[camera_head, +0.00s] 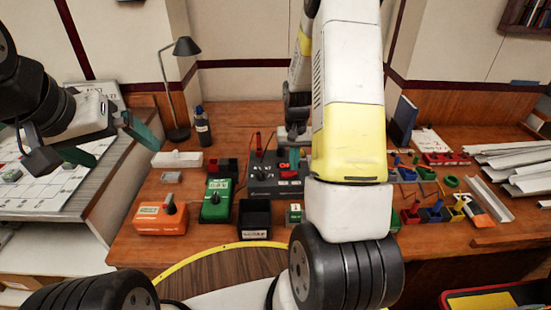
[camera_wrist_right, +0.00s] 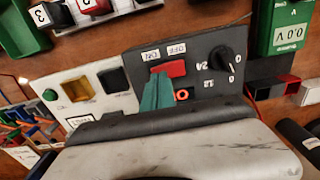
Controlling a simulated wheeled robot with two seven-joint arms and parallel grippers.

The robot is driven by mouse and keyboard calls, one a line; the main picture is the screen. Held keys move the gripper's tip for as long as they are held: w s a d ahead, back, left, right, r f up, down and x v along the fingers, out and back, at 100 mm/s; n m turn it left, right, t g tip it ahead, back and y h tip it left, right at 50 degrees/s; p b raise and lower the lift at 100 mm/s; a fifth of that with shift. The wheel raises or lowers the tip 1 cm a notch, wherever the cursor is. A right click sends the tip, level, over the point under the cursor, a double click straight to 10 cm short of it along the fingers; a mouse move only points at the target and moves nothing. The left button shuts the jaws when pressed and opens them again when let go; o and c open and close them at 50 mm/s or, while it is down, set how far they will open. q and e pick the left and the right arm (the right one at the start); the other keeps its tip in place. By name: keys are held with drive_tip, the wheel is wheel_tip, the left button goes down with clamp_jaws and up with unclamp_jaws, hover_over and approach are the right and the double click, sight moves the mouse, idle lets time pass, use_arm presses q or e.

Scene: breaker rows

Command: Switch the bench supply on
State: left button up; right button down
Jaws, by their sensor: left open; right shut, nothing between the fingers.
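The bench supply is a dark grey box (camera_head: 262,186) in the middle of the bench, partly hidden by my right arm. In the right wrist view its panel (camera_wrist_right: 205,92) shows a black knob (camera_wrist_right: 221,58), a red rocker switch (camera_wrist_right: 172,68) and ON and OFF labels above the switch. My right gripper (camera_wrist_right: 158,88) is shut and empty, its teal fingertips at the lower left edge of the red switch. I cannot tell whether they touch, nor which way the rocker is tipped. My left gripper (camera_head: 108,143) is open and empty, far left, away from the supply.
A green meter (camera_head: 215,205), an orange box with a knob (camera_head: 158,218) and a black bin (camera_head: 254,217) stand left and in front of the supply. A white panel with buttons (camera_wrist_right: 72,95) adjoins it. A lamp (camera_head: 181,90) and bottle (camera_head: 202,126) stand behind. Metal channels (camera_head: 512,160) lie right.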

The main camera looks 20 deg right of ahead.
drive_tip(key=shift+f, duration=0.75)
idle(0.3)
drive_tip(key=shift+r, duration=3.5)
